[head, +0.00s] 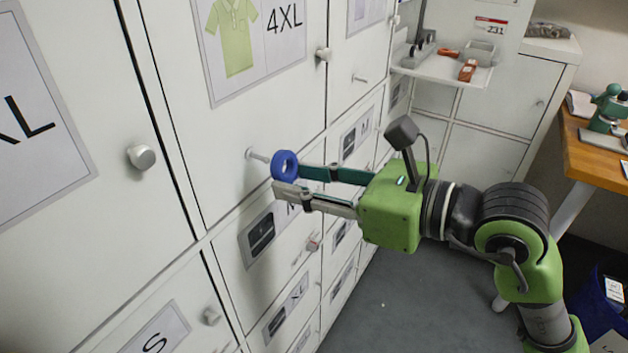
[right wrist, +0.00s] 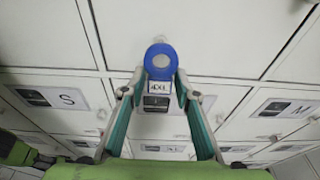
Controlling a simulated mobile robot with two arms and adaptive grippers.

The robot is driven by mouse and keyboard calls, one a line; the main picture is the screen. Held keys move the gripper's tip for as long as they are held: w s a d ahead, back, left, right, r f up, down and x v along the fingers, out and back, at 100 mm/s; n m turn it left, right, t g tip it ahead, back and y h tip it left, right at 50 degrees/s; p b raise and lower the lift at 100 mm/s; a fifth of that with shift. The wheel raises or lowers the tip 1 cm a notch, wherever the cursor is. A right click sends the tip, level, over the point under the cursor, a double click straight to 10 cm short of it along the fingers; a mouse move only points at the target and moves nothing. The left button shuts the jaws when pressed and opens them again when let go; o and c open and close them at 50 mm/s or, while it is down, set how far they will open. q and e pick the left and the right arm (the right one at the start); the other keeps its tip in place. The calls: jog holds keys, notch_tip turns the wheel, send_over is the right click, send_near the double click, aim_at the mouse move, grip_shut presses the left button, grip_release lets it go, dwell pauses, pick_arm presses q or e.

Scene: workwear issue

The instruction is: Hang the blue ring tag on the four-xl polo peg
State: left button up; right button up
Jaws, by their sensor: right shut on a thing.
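The blue ring tag (head: 284,165) is held upright between the fingertips of my right gripper (head: 290,181), which is shut on it. In the right wrist view the blue ring tag (right wrist: 160,62) shows a small white label that seems to read 4XL. The four-xl polo peg (head: 257,156) sticks out of the locker door under the green polo sign (head: 234,32) marked 4XL. The ring is at the peg's outer end; I cannot tell whether the peg's tip is inside the ring or just behind it. My left gripper is not in the head view.
Round knobs (head: 141,157) stick out of the neighbouring white doors. Another bare peg (head: 360,79) is on a door further right. A small white shelf (head: 440,72) with orange tools juts out at the back. A wooden table (head: 597,158) stands at the right.

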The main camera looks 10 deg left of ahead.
aim_at(292, 177)
jog(key=shift+r+x, duration=0.15)
jog(key=shift+x, duration=0.6)
jog(key=shift+r+x, duration=0.15)
jog(key=shift+x, duration=1.5)
jog(key=shift+f, duration=0.15)
jog(key=o, duration=0.9)
